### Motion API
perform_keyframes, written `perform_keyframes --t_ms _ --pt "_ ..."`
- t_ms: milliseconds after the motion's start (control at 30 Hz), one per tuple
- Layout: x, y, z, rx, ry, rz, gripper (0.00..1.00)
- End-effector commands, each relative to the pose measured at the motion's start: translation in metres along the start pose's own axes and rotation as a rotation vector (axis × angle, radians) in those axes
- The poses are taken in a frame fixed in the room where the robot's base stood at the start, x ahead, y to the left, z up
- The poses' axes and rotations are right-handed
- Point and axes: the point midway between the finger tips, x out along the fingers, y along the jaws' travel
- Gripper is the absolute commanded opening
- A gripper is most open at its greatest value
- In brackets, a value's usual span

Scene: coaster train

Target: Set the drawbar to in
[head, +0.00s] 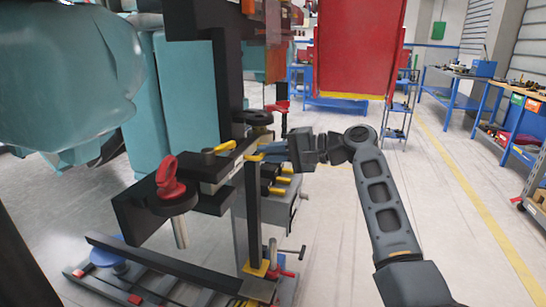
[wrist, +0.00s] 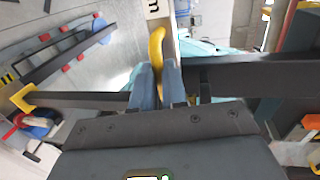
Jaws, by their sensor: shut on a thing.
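My gripper (head: 268,152) is at the middle of the dark machine frame, its blue fingers pointing left. In the wrist view the fingers (wrist: 158,85) are closed around a curved yellow handle (wrist: 156,48), which runs up from between them. In the head view a small yellow end of this handle (head: 253,158) shows at the fingertips. The handle seems to belong to the drawbar, but its bar and sliding position are mostly hidden, so I cannot tell whether it is in or out. A pale plate with a dark letter (wrist: 155,8) is just above the handle.
A dark upright post (head: 253,215) stands under my gripper. A red knob (head: 170,178) and another yellow handle (head: 218,147) are to the left. Several yellow-ended levers (head: 280,180) sit just below. A red panel (head: 350,45) hangs behind.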

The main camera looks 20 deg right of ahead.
Motion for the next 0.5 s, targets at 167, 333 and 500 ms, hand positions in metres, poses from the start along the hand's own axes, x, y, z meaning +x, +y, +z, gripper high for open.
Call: perform_keyframes --t_ms 167,333,500 --pt "0.0026 0.0001 -0.0008 -0.002 -0.007 0.001 0.00" --pt "0.0032 -0.0005 -0.0007 -0.003 -0.007 0.001 0.00" --pt "0.0036 -0.0009 -0.0007 -0.004 -0.007 0.001 0.13"
